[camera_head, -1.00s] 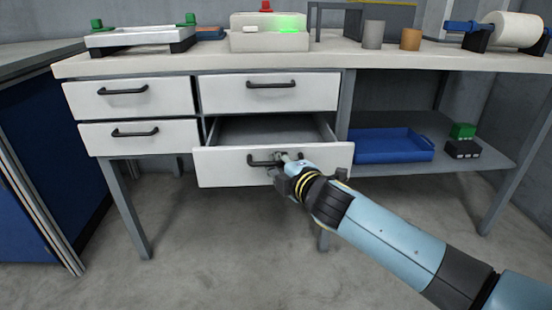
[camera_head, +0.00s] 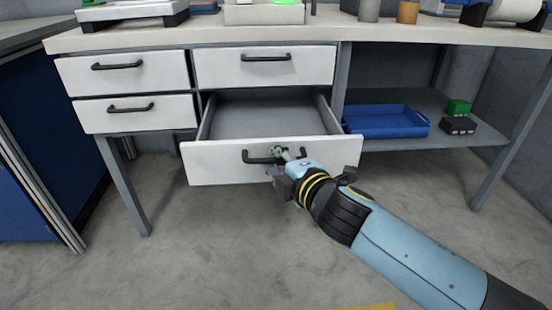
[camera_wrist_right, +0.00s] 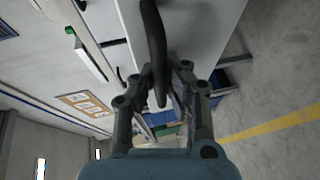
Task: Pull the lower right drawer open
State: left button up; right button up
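The lower right drawer (camera_head: 215,164) stands pulled well out from the workbench, and its bare grey inside shows in the head view. Its black bar handle (camera_head: 258,157) is on the white front. My right gripper (camera_head: 284,158) is at the right part of this handle. In the right wrist view the dark handle (camera_wrist_right: 153,40) runs between the two fingers (camera_wrist_right: 160,85), which are closed in around it. The fingertips are partly hidden by the handle. My left gripper is in neither view.
The upper right drawer (camera_head: 310,66) and the two left drawers, upper (camera_head: 150,77) and lower (camera_head: 170,112), are closed. A blue tray (camera_head: 385,122) and small green and black boxes (camera_head: 459,125) sit on the right shelf. The floor (camera_head: 200,255) before the drawer is clear.

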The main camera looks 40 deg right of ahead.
jog(key=shift+o, duration=1.1)
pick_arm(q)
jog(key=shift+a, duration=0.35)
pick_arm(e)
jog(key=shift+s, duration=0.2)
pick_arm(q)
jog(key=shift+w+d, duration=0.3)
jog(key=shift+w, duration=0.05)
pick_arm(e)
jog(key=v, duration=1.1)
jog(key=shift+s, duration=0.25)
jog(key=shift+a+r, duration=0.1)
